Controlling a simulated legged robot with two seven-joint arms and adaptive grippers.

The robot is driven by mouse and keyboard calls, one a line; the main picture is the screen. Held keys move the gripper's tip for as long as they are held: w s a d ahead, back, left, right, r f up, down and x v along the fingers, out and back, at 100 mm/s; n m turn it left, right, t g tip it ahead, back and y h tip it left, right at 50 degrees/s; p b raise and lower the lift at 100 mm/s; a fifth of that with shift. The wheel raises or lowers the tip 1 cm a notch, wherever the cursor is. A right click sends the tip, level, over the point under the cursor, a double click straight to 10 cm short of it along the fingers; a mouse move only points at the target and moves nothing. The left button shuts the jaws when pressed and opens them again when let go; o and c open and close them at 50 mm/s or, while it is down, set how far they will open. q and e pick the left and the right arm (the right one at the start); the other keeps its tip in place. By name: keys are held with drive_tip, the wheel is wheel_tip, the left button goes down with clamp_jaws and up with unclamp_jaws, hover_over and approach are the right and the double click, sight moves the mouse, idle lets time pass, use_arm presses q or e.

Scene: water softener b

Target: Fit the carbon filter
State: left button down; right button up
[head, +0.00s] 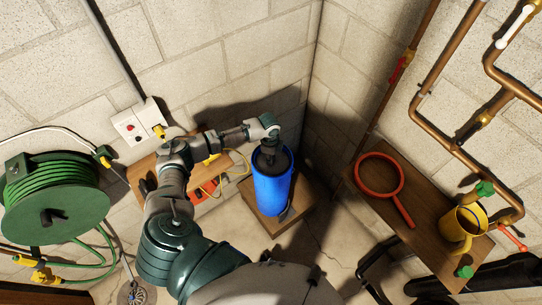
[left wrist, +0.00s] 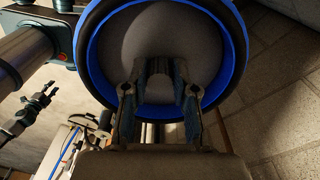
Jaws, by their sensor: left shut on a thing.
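The carbon filter (head: 270,162) is a dark grey cylinder at the mouth of a blue upright vessel (head: 271,192) in the head view. My left gripper (head: 267,133) is over it and shut on its top. In the left wrist view the filter's round grey face (left wrist: 150,30) shows inside a black ring and the blue rim (left wrist: 241,45). The left fingers (left wrist: 160,80) close on a part near the middle. How deep the filter sits in the vessel is hidden. My right gripper cannot be made out.
The vessel stands on a low wooden base (head: 290,218) in a block-wall corner. A shelf (head: 400,165) at the right carries a red ring-shaped wrench (head: 379,178) and a yellow mug (head: 463,228). Copper pipes (head: 440,125) run above. A green hose reel (head: 55,200) hangs left.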

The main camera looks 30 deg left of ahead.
use_arm(q)
drive_tip(key=shift+f, duration=0.6)
idle(0.3)
drive_tip(key=c, duration=0.8)
unclamp_jaws()
drive_tip(key=shift+s+f, duration=0.1)
drive_tip(key=r, duration=1.2)
drive_tip(key=shift+a, duration=0.25)
